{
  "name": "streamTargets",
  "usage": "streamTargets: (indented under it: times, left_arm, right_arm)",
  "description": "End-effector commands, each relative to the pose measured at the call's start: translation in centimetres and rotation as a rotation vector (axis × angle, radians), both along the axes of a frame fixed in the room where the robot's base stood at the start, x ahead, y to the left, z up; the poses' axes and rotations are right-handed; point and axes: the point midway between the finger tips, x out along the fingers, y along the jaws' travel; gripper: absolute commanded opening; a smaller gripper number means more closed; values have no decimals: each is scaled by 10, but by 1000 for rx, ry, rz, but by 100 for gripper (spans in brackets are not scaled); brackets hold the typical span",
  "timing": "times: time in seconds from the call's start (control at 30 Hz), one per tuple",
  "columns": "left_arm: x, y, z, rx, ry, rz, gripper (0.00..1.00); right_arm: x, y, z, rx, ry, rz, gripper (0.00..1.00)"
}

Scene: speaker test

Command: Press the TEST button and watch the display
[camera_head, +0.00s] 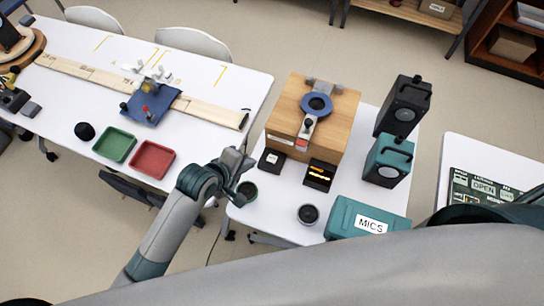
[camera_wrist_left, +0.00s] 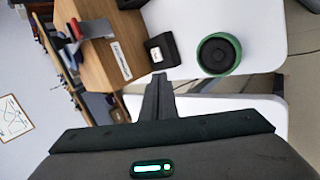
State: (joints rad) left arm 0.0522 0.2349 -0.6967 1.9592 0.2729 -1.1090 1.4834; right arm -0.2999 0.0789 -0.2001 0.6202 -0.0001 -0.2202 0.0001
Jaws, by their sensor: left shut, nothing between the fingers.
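A small black box (camera_head: 271,161) with a white label lies on the right white table, before the wooden box; it also shows in the left wrist view (camera_wrist_left: 161,48). I cannot read its label or tell whether it is the TEST button. A black display (camera_head: 319,175) with lit orange characters stands to its right, too small to read. My left gripper (camera_head: 243,163) is shut and empty, above the table's left edge and left of the black box. Its fingers (camera_wrist_left: 159,78) point toward the box in the wrist view, with a gap visible. My right gripper is not in view.
A wooden box (camera_head: 345,110) with a blue ring (camera_head: 316,103) stands behind. A green-rimmed round item (camera_head: 247,190) lies near my gripper. A dark round item (camera_head: 308,214), a teal MICS case (camera_head: 340,218) and two speakers (camera_head: 403,105) (camera_head: 388,160) stand to the right.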

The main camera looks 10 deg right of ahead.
Motion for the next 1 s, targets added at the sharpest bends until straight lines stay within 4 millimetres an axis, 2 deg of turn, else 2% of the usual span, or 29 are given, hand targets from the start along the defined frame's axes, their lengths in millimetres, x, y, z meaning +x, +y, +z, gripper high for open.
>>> streamTargets:
  times: [0.03, 0.2, 0.4, 0.63, 1.0]
  left_arm:
    - [9, -11, 9, -45, 24, 32, 0]
    - [26, -44, 27, -200, 157, 163, 0]
    - [38, -64, 38, -320, 306, 301, 0]
    - [43, -70, 40, -375, 394, 386, 0]
    - [43, -71, 40, -382, 402, 395, 0]
  right_arm:
    - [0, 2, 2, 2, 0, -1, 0]
    - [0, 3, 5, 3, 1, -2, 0]
    - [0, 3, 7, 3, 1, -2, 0]
    - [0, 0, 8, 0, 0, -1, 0]
    - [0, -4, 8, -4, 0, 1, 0]
